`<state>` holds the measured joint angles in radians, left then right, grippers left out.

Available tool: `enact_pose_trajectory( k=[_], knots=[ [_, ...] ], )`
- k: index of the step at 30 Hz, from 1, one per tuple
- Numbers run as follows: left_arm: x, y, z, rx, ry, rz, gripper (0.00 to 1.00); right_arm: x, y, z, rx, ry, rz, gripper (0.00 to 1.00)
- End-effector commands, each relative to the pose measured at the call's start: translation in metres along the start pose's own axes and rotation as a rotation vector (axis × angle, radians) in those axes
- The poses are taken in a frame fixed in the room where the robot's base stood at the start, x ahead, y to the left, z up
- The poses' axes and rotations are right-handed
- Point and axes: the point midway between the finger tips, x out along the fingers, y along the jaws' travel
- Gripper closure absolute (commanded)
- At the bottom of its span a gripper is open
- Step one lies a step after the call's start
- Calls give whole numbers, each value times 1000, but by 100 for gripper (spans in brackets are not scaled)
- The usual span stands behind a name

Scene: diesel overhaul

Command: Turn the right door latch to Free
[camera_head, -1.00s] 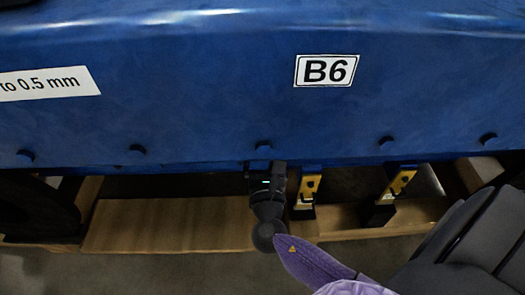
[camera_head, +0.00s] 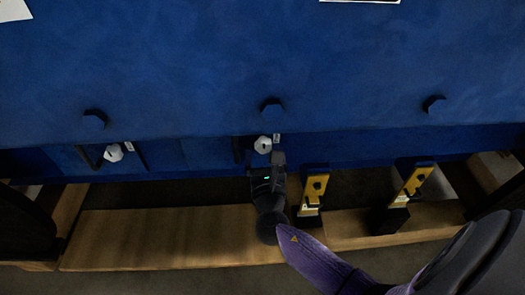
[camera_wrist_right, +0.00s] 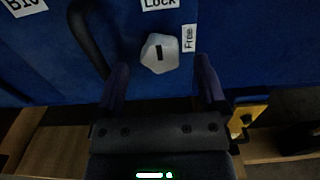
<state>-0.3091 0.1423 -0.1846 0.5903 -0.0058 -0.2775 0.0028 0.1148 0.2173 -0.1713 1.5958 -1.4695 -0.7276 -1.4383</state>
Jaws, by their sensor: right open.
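The right door latch (camera_head: 263,145) is a pale, many-sided knob low on the blue door. It also shows in the right wrist view (camera_wrist_right: 160,53), with a dark bar mark standing nearly upright, toward the "Lock" label (camera_wrist_right: 159,4). The "Free" label (camera_wrist_right: 189,38) is to the right of the knob. My right gripper (camera_head: 265,160) is just below the knob. In the right wrist view the gripper (camera_wrist_right: 161,72) is open, with a finger on either side of the knob; I cannot tell if they touch it. My left gripper is not in view.
A second pale latch (camera_head: 113,152) is further left. A dark handle (camera_wrist_right: 88,38) is left of the knob. Yellow-and-black brackets (camera_head: 314,190) (camera_head: 415,181) stand right of my gripper. A wooden board (camera_head: 160,235) lies below.

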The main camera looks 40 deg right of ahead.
Motion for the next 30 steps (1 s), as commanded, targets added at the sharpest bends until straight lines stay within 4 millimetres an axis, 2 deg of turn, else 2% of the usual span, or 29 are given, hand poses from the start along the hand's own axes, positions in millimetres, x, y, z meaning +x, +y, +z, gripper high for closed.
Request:
enact_pose_trajectory(
  k=[3,6,14,27,30],
  knots=[
    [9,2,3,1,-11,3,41,21,0,-3,0,0,-1,9],
    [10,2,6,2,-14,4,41,29,0,-2,-1,1,0,9],
    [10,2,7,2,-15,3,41,32,0,0,0,1,0,9],
    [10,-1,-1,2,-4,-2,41,31,0,0,0,1,0,100],
    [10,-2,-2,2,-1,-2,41,31,0,0,2,1,0,100]
  ],
)
